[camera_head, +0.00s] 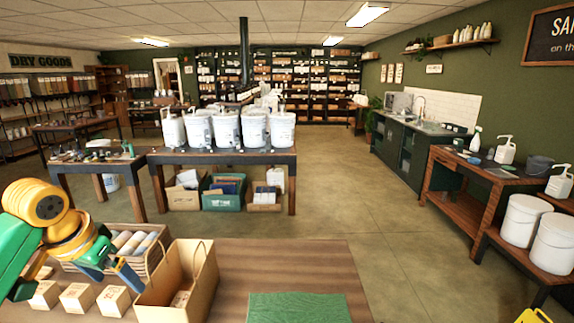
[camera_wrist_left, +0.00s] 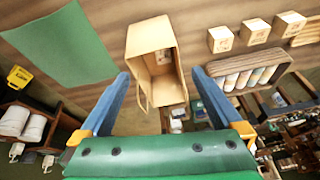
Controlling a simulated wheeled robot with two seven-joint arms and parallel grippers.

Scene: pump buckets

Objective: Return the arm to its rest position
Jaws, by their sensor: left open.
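My left arm comes in from the left in the head view, green with orange-yellow joints. Its left gripper (camera_head: 120,273) has blue fingers and hangs above the near table, just left of a tan paper bag (camera_head: 203,290). In the left wrist view the two blue fingers of the gripper (camera_wrist_left: 159,73) are spread wide, with nothing held between them. The open bag (camera_wrist_left: 149,38) shows beyond and between the fingertips. My right gripper is in neither view.
The near wooden table (camera_head: 310,256) holds small wooden blocks (camera_head: 77,299), a basket of rolled items (camera_head: 133,241) and a green mat (camera_head: 298,307). Beyond stands a table with white pump buckets (camera_head: 226,130). More white buckets (camera_head: 524,221) stand at right. Open floor lies between.

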